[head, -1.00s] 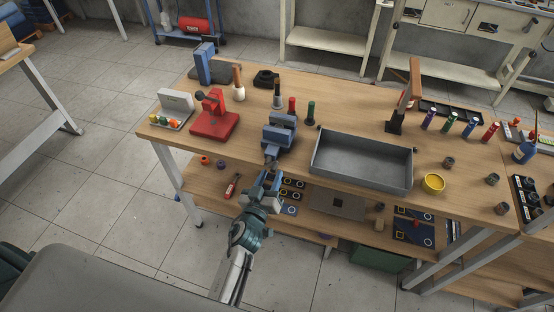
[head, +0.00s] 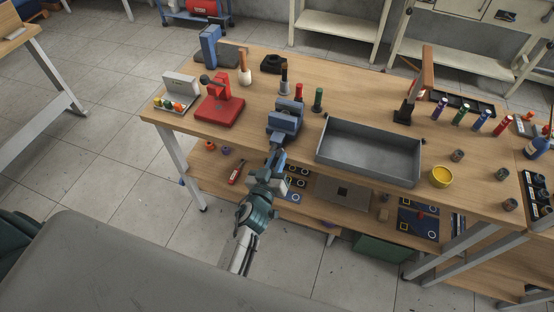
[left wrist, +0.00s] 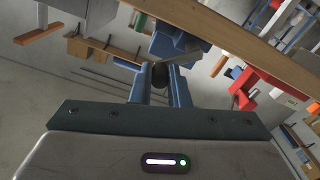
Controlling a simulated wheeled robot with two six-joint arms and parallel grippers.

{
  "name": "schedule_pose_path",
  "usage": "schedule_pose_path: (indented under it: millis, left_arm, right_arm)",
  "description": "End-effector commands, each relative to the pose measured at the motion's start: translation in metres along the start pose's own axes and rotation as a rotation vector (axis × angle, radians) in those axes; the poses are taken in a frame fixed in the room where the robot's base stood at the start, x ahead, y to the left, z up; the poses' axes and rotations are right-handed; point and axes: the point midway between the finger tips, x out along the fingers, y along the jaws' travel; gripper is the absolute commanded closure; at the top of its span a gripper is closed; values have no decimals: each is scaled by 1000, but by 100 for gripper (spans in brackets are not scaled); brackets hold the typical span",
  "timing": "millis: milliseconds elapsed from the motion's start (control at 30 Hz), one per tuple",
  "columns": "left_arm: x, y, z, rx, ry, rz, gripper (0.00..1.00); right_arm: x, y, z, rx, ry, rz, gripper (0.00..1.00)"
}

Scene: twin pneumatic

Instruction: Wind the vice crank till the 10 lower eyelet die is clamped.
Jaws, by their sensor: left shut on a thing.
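The blue vice (head: 284,122) stands at the front edge of the workbench, and it also shows in the left wrist view (left wrist: 176,46). My left gripper (head: 278,158) is at the front of the vice, just off the bench edge. In the left wrist view its blue fingers (left wrist: 160,86) are shut on the dark round knob of the vice crank (left wrist: 160,72). The rest of the crank is mostly hidden by the fingers and the vice. I cannot make out the 10 lower eyelet die in the jaws. My right gripper is not in view.
A grey metal tray (head: 368,153) stands right of the vice, and a red press (head: 220,104) stands to its left. Red and green handled tools (head: 318,98) stand behind it. The lower shelf (head: 225,182) lies below the gripper. The floor in front is clear.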

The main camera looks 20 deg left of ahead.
Motion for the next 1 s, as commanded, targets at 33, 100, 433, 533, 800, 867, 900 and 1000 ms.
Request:
schedule_pose_path:
  millis: [33, 100, 433, 533, 800, 867, 900, 1000]
  left_arm:
    - [0, 0, 0, 9, 1, 0, 100]
    - [0, 0, 2, 27, 1, 0, 100]
    - [1, 2, 12, 240, 1, 0, 100]
    - [1, 2, 16, 334, 1, 0, 100]
    - [1, 1, 27, 592, 1, 0, 100]
    - [1, 0, 30, 649, 1, 0, 100]
    - [1, 0, 31, 687, 1, 0, 100]
    - [1, -2, 35, 782, 1, 0, 100]
  right_arm:
    - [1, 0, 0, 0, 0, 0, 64]
    - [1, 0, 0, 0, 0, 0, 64]
    - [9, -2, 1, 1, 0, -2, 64]
    - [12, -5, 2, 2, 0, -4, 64]
    - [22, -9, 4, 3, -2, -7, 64]
    - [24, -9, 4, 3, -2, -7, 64]
    - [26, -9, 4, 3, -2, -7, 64]
    - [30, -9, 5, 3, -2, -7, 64]
